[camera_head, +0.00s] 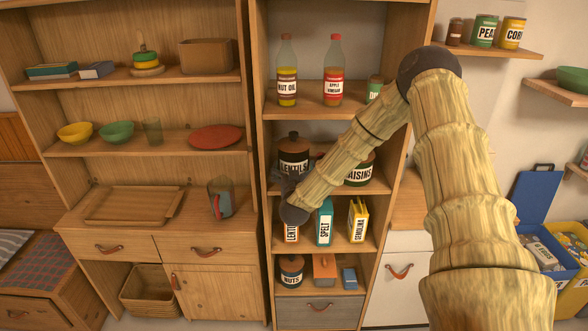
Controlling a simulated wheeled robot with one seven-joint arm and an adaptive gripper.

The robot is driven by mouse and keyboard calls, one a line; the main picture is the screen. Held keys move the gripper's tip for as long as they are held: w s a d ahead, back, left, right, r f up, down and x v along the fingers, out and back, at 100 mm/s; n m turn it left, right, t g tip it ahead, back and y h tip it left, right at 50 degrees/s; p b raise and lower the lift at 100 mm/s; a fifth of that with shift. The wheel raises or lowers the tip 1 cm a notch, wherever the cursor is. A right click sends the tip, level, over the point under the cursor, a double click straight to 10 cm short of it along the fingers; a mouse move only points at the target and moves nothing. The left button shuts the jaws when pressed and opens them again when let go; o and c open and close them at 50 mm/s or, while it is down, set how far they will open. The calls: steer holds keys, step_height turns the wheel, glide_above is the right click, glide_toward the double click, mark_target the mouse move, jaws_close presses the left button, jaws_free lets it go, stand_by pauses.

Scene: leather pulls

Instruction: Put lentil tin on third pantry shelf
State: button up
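A dark tin labelled LENTILS (293,154) with a brown knobbed lid stands upright in the pantry (256,140), on the shelf below the bottles. My gripper (284,180) is a dark shape just below and in front of this tin's lower part. My wrist hides its fingers, so I cannot tell whether it is open, shut or touching the tin. One shelf lower, a package labelled "LENTI" (291,234) is partly hidden by my wrist, and its full shape does not show. A dark RAISINS container (360,173) stands right of the LENTILS tin, partly behind my arm.
Beside the "LENTI" package stand a blue SPELT box (325,224) and a yellow SEMOLINA box (358,221). Below are a NUTS tin (291,271) and a small blue box (349,278). Nut oil (287,75) and apple vinegar (333,76) bottles stand above.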

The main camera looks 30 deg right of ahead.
steer(key=b+v, duration=0.4)
steer(key=v, duration=0.8)
steer(key=s+a+f+n+g+y, duration=0.25)
steer(key=s+a+f, duration=0.25)
steer(key=f, duration=0.3)
steer(key=s+a+f+n+g+y, duration=0.1)
steer(key=s+a+f+y, duration=0.3)
steer(key=f, duration=0.5)
steer(key=s+a+f+n+g+y, duration=0.1)
steer(key=s+a+f+g, duration=0.1)
steer(key=s+a+f, duration=0.5)
steer(key=s+a+f+g, duration=0.1)
steer(key=s+f+g, duration=0.2)
steer(key=s, duration=0.6)
steer(key=s+a+f+n+g+y, duration=0.1)
steer(key=s+f+g, duration=0.2)
steer(key=s+f, duration=0.3)
steer(key=s+a+f+g, duration=0.2)
steer(key=s+f+g, duration=0.2)
steer(key=s, duration=0.7)
steer(key=shift+s+f+y, duration=0.25)
steer(key=shift+s+y, duration=0.1)
steer(key=shift+f+b, duration=0.85)
